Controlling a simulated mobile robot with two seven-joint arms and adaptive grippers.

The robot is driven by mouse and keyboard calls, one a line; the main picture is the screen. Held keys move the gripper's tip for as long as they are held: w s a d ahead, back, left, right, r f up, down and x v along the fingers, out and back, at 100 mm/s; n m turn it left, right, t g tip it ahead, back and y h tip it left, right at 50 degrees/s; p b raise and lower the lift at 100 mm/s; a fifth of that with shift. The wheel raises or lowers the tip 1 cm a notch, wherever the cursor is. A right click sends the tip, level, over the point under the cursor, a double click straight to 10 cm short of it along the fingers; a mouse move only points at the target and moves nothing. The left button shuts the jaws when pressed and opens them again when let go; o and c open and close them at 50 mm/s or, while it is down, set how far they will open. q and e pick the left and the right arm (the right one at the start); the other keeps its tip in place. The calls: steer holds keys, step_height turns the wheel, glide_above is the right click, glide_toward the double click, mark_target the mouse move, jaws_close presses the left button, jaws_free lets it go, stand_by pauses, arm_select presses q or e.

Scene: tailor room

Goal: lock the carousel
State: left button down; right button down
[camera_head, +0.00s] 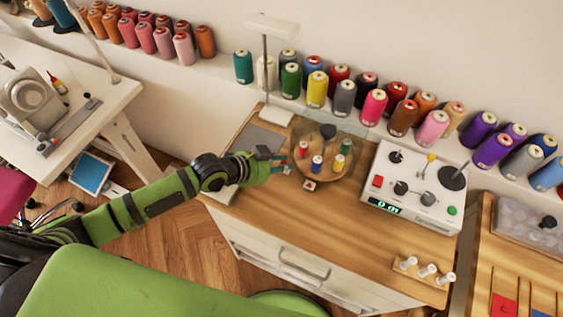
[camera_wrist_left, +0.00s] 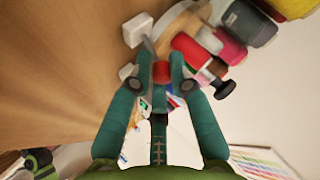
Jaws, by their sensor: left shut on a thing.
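The carousel (camera_head: 325,172) is a round turntable on the wooden counter, carrying several small spools around a dark central knob (camera_head: 328,131). A small white block with a red mark (camera_head: 310,185) sits at its front edge. My left gripper (camera_head: 284,162) is at the carousel's left edge. In the left wrist view its fingers (camera_wrist_left: 161,75) are shut on a small red piece (camera_wrist_left: 161,71); I cannot tell what it belongs to. The carousel's pale rim (camera_wrist_left: 177,22) and white blocks show beyond the fingertips. My right gripper is not in view.
A lamp (camera_head: 272,28) stands behind the carousel. A white control box (camera_head: 413,190) with dials stands to its right. A rack of white spools (camera_head: 425,270) is at the front right. Large thread cones line the back ledge. The counter's front middle is clear.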

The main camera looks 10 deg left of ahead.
arm_select(q)
steer(key=shift+r+t+h, duration=0.25)
steer(key=shift+t+h, duration=0.05)
steer(key=shift+t, duration=0.3)
steer(key=c, duration=1.2)
jaws_free()
steer(key=shift+d, duration=0.1)
steer(key=shift+f, duration=0.1)
steer(key=shift+v, duration=6.05)
steer(key=shift+d, duration=0.15)
